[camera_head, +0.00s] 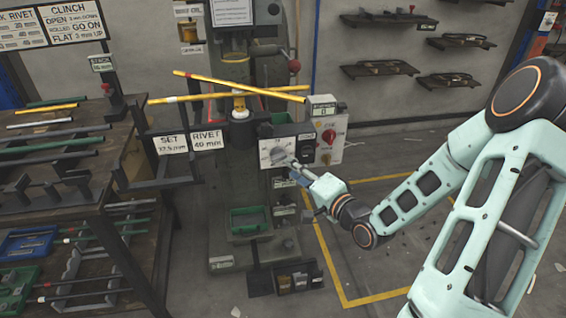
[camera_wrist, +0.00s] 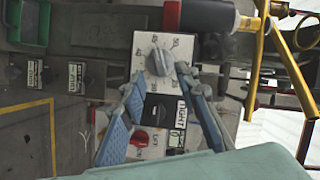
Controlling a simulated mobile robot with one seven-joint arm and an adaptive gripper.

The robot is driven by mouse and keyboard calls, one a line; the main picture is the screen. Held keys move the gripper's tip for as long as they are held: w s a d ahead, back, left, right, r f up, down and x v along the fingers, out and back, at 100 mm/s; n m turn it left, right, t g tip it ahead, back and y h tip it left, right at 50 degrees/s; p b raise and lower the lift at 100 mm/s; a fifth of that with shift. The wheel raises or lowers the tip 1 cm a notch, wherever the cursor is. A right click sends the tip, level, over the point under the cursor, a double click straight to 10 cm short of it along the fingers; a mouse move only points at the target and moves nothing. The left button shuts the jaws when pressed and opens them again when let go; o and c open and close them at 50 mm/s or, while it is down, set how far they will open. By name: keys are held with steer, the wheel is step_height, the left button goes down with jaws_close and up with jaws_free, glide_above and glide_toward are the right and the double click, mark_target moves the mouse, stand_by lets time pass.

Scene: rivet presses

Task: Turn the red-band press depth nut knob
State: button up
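The press (camera_head: 240,190) stands in the middle of the head view, with a white dial panel (camera_head: 266,158) on its front. A grey knob (camera_head: 277,154) sits on that panel. In the wrist view the same knob (camera_wrist: 160,60) is ringed by printed numbers. My gripper (camera_head: 291,170) reaches the panel from the right. In the wrist view my gripper (camera_wrist: 163,80) has its blue-padded fingers spread, tips just below and either side of the knob. I cannot tell whether they touch it. A red band (camera_wrist: 171,14) shows above the panel in the wrist view.
A second panel with a red knob (camera_head: 328,136) stands just right of the dial panel. Yellow bars (camera_head: 235,90) cross above it. A rack table (camera_head: 60,180) stands at left. Floor inside the yellow lines (camera_head: 345,215) looks mostly clear.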

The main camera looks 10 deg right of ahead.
mark_target(281, 159)
steer(key=b+x, duration=0.1)
steer(key=x, duration=0.6)
jaws_close()
